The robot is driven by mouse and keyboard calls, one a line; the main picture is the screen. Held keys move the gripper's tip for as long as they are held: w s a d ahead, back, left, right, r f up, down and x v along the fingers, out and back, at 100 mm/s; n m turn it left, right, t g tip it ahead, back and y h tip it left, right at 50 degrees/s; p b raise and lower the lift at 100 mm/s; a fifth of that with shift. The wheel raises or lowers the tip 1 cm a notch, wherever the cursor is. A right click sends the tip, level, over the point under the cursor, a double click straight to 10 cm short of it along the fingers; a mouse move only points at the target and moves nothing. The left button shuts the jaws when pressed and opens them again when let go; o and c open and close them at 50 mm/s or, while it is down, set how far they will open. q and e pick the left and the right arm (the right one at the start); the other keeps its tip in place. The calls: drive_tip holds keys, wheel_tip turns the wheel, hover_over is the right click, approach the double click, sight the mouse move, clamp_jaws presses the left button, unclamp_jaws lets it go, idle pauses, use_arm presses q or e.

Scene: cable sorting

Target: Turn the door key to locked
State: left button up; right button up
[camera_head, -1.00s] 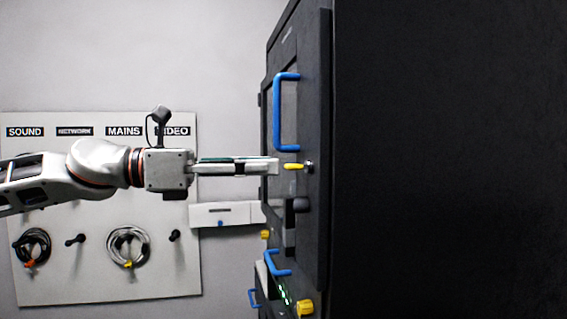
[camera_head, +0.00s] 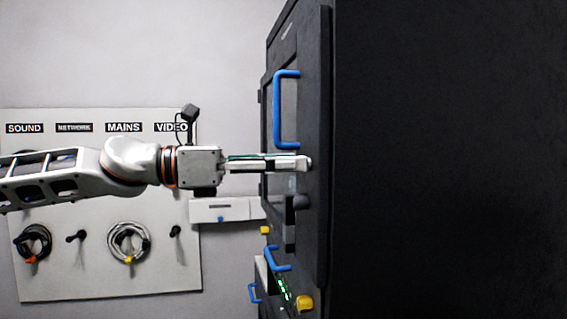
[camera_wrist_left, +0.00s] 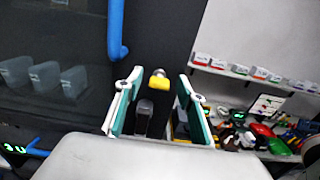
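The yellow door key (camera_wrist_left: 186,88) sits in a round metal lock (camera_wrist_left: 158,73) on the dark cabinet door (camera_head: 318,110). My left gripper (camera_head: 303,163) reaches the door at the lock, and its fingers hide the key in the head view. In the left wrist view my left gripper (camera_wrist_left: 161,87) is open. Whether the key touches a finger is hard to tell. My right gripper is in neither view.
A blue door handle (camera_head: 279,110) stands just above the lock, and a dark knob (camera_head: 301,202) is below it. A pegboard (camera_head: 100,285) with coiled cables hangs behind my arm. A shelf with small boxes (camera_wrist_left: 232,67) is right in the wrist view.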

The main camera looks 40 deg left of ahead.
use_arm(q)
drive_tip(key=c, duration=1.1)
drive_tip(key=n+p, duration=0.2)
drive_tip(key=n, duration=0.7)
drive_tip(key=n+p, duration=0.3)
drive_tip(key=n, duration=0.5)
drive_tip(key=shift+w+a+f+n, duration=0.1)
drive_tip(key=shift+a+f+n, duration=0.1)
drive_tip(key=shift+n, duration=0.2)
